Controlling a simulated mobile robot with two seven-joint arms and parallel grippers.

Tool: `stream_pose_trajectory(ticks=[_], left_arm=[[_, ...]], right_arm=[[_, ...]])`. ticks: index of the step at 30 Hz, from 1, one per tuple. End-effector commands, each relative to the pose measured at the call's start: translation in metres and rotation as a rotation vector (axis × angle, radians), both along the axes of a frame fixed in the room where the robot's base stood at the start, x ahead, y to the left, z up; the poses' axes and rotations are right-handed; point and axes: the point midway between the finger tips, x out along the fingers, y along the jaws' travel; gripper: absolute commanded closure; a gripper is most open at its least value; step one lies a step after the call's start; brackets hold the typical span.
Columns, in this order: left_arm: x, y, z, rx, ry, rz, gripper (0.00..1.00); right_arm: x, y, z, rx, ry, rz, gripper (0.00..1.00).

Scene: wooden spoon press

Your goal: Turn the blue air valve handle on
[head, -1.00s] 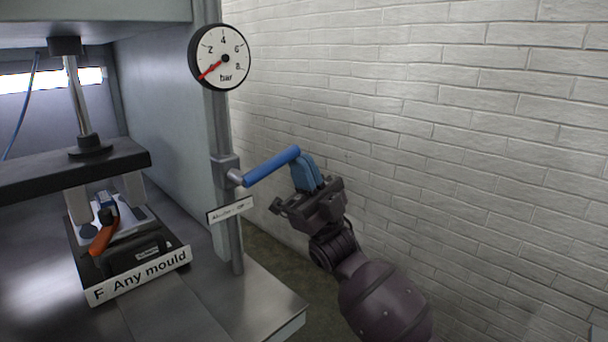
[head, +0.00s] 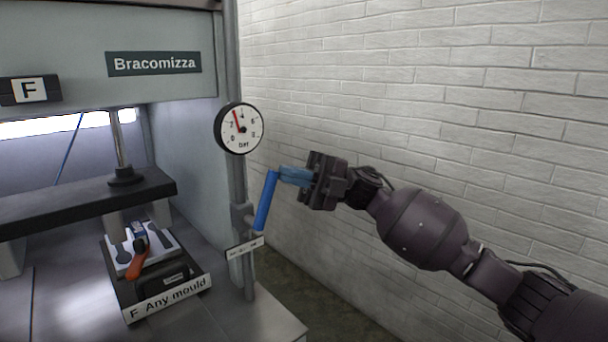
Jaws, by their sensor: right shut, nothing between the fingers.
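The blue valve handle (head: 266,201) is on the grey post at the right front of the press. It stands steeply, its upper end leaning a little right. My right gripper (head: 284,176) is shut with nothing between its blue fingers. The fingertips are at the handle's upper end, touching it or very close, from the right. The round pressure gauge (head: 239,128) sits above on the post; its red needle points up and slightly left. A white label (head: 244,246) is below the valve, its text too blurred to read. My left gripper is out of view.
The press (head: 152,63) marked Bracomizza stands at left. Its dark plate (head: 70,200) is above a mould (head: 165,288) labelled "F Any mould", with an orange handle (head: 137,262). A white brick wall (head: 450,110) runs along the right. The space between is open.

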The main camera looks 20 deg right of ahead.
Motion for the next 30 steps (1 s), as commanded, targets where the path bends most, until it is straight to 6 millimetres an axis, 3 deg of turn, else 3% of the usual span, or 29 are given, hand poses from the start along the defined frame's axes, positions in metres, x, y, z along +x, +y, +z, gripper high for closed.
stream_pose_trajectory(ticks=[1,11,30], left_arm=[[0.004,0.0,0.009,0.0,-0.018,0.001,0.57],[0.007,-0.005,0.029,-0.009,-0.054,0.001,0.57],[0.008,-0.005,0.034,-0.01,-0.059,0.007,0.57]], right_arm=[[-0.004,0.003,0.014,-0.044,-0.029,0.001,1.0],[-0.01,0.022,0.021,-0.265,-0.103,0.0,1.0],[-0.013,0.035,0.019,-0.256,-0.094,0.003,1.0]])
